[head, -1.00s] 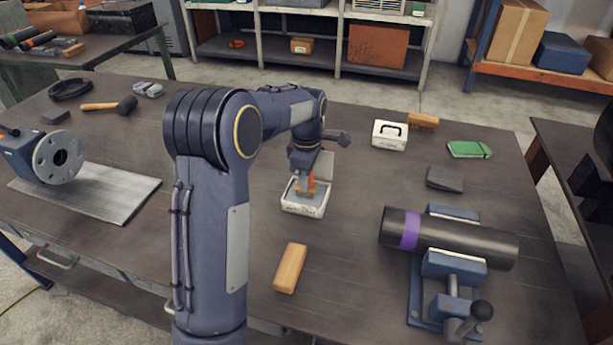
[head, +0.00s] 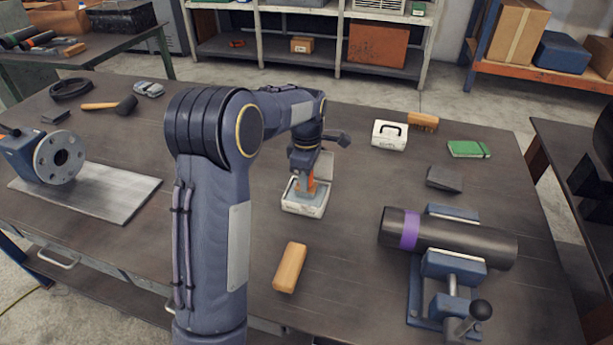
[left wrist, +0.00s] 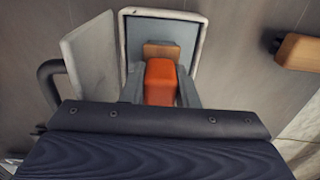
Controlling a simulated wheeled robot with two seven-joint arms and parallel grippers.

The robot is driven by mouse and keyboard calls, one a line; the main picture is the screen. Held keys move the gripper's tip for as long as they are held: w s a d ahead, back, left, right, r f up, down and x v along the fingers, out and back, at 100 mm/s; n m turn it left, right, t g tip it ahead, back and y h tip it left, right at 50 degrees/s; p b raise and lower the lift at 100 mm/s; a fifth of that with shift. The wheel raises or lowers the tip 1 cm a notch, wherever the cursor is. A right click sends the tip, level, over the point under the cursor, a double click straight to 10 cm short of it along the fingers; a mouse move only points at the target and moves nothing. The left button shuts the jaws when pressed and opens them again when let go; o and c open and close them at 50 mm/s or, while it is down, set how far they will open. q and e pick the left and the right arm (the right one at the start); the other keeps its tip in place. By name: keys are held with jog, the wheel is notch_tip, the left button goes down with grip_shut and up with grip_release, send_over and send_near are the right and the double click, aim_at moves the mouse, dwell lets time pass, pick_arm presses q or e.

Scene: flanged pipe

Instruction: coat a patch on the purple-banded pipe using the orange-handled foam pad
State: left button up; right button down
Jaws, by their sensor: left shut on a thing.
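The purple-banded pipe (head: 455,241) is dark and lies in a blue vise at the right of the table; its purple band (head: 410,230) is near its left end. The orange-handled foam pad (head: 309,186) is in or just over an open white tin (head: 303,209) near the table's middle. My left gripper (head: 304,178) points down above the tin, shut on the orange handle. In the left wrist view the handle (left wrist: 161,82) sits between the two fingers, over the tin's grey inside. The pad's underside is hidden. My right gripper is not in view.
A wooden block (head: 290,267) lies in front of the tin. A white box with a black handle (head: 390,134), a brush (head: 423,121), a green notebook (head: 468,149) and a dark grey block (head: 444,179) lie behind the pipe. A flanged part (head: 60,157) stands at left.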

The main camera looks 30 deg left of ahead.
pick_arm(q)
notch_tip(320, 180, up, 7)
jog(key=p, duration=0.6)
dwell(0.9)
